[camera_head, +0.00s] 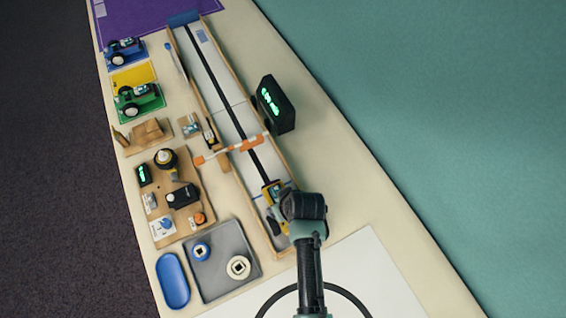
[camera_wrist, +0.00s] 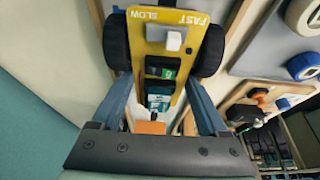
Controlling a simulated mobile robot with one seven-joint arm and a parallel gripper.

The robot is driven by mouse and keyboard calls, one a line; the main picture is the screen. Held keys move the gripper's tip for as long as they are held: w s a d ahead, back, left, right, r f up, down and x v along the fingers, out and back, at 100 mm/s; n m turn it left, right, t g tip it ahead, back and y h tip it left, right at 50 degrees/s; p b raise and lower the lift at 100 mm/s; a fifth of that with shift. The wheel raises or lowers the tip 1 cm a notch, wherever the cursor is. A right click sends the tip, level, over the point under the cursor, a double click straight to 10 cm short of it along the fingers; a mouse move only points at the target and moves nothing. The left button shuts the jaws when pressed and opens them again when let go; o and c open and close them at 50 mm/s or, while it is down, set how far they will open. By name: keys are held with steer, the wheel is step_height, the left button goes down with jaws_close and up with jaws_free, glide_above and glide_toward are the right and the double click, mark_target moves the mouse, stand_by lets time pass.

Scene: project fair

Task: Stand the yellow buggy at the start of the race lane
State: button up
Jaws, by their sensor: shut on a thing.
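The yellow buggy (camera_head: 268,188) is in my gripper (camera_head: 277,198) at the near end of the race lane (camera_head: 228,103). In the wrist view the buggy (camera_wrist: 158,34) lies between the two fingers of my gripper (camera_wrist: 161,88), which are shut on its body. Its black wheels, a white switch and the words FAST and SLOW show. I cannot tell whether its wheels touch the lane floor. The lane is long and pale with wooden side walls and a black centre line. An orange and white striped bar (camera_head: 235,148) crosses it beyond the buggy. My wrist hides part of the near end.
A black display (camera_head: 275,103) with green digits stands right of the lane. Left are a blue buggy (camera_head: 124,48), an empty yellow mat (camera_head: 133,75), a green buggy (camera_head: 136,97) and a wooden board with parts (camera_head: 160,234). A grey tray (camera_head: 222,281) lies near the lane's end.

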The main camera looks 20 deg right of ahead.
steer(key=o, duration=1)
steer(key=v, duration=1.3)
steer(key=shift+p, duration=0.3)
